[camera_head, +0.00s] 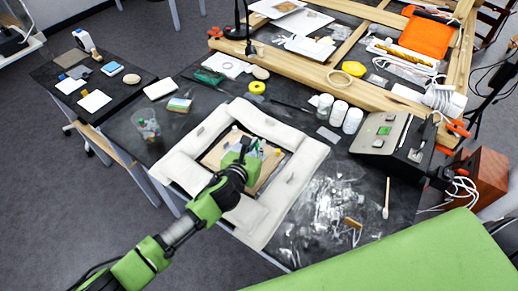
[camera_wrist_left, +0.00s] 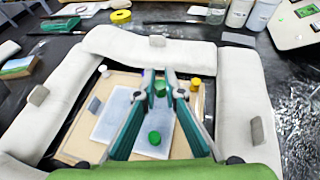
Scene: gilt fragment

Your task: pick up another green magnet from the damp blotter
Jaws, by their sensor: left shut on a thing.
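My left gripper (camera_head: 240,158) is over the board inside the white padded frame (camera_head: 185,172). In the left wrist view, its fingers (camera_wrist_left: 160,80) are closed around a green magnet (camera_wrist_left: 160,89) at their tips. I cannot tell whether the held magnet is clear of the surface. My right gripper is in neither view.
Grey weights (camera_wrist_left: 257,131) lie on the padded frame. A yellow piece (camera_wrist_left: 195,84) and a white piece (camera_wrist_left: 103,70) are near the board's far side. A clear cup (camera_head: 147,124) stands left of the frame, white jars (camera_head: 338,112) behind it to the right.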

